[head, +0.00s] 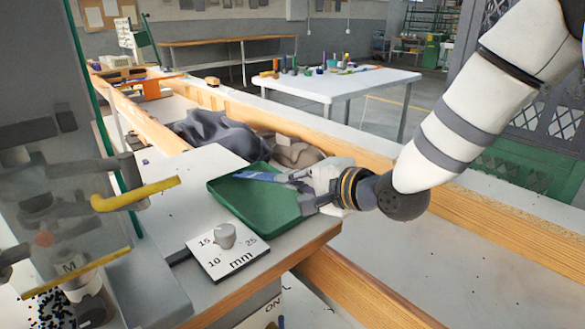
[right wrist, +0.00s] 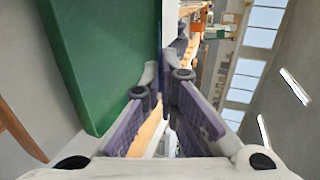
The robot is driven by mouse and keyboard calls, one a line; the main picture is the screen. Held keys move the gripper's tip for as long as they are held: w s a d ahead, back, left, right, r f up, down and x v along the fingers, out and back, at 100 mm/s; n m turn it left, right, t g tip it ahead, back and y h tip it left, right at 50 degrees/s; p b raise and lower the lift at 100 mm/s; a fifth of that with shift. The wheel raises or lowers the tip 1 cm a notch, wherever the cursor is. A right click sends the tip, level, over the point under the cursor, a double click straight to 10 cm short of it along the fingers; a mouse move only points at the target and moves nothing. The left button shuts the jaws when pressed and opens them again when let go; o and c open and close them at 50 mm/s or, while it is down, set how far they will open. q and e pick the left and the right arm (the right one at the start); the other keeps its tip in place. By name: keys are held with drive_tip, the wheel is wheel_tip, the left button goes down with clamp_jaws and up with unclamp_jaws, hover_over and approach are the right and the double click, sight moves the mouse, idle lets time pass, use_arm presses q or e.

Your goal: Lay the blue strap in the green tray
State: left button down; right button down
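The green tray (head: 261,212) sits at the right end of the light worktop, and its flat green side fills the upper left of the right wrist view (right wrist: 100,60). The blue strap (head: 254,176) shows as a thin band above the tray's far side. In the right wrist view the strap (right wrist: 158,35) is a thin dark blue line, seen almost edge-on, between the fingertips. My right gripper (head: 291,184) reaches in from the right, shut on the strap's right end, which its fingers partly hide. My left gripper is not in view.
A white plate (head: 226,259) marked in mm, with a grey knob, lies in front of the tray. A press with a yellow lever (head: 135,194) stands at the left. Dark crumpled cloth (head: 218,133) lies behind the tray. A wooden rail (head: 480,220) runs along the right.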

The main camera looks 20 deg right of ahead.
drive_tip(key=c, duration=1.7)
unclamp_jaws()
drive_tip(key=v, duration=0.6)
